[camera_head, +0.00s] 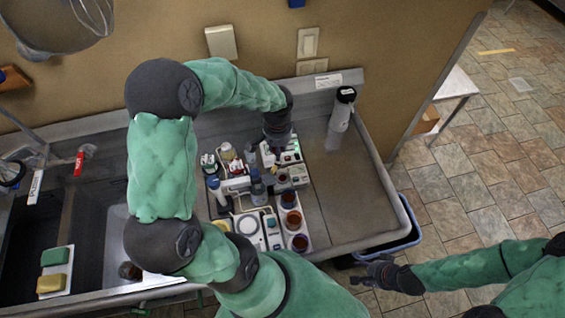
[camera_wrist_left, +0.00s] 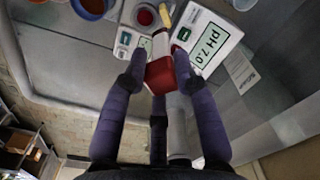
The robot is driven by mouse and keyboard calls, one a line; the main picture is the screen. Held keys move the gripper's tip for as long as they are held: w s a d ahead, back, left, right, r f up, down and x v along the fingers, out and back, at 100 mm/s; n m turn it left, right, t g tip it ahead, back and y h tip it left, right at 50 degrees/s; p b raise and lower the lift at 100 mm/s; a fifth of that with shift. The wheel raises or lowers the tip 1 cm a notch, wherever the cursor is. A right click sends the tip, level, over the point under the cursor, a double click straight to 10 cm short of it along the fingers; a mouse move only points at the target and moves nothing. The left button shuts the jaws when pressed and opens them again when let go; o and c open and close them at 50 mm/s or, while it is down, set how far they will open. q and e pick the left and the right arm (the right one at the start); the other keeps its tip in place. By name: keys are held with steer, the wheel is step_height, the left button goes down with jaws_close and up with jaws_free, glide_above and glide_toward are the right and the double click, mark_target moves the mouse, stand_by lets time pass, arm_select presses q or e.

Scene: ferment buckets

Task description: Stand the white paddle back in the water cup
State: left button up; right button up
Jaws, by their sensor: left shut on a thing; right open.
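My left gripper (camera_head: 278,150) is over the crowded work area in the sink, partly hidden by its own wrist in the head view. In the left wrist view its fingers (camera_wrist_left: 160,72) are shut on a red block with a white shaft, seemingly the white paddle (camera_wrist_left: 160,46). A yellow strip shows beside the shaft's far end. A small cup with dark red contents (camera_wrist_left: 146,15) is close to that end. I cannot tell which cup is the water cup. My right gripper (camera_head: 372,273) is open and empty, outside the sink's front right corner.
Cups of reddish liquid (camera_head: 293,220) stand in a row near the middle. A white pH 7.0 box (camera_wrist_left: 208,42) is beside the held piece. A white black-topped canister (camera_head: 341,118) stands at the back. The sink's right floor (camera_head: 350,195) is clear.

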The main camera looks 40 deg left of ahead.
arm_select(q)
steer(key=a+r+n, duration=0.1)
steer(key=a+n, duration=0.4)
steer(key=a, duration=0.9)
step_height(320, 180, down, 10)
steer(key=b, duration=0.6)
steer(key=shift+f+b, duration=0.15)
steer(key=shift+b, duration=0.15)
steer(key=shift+d, duration=0.1)
steer(key=o, duration=1.5)
steer(key=shift+o, duration=0.2)
steer(key=shift+r+p, duration=1.8)
steer(key=shift+r, duration=1.2)
steer(key=shift+r, duration=0.1)
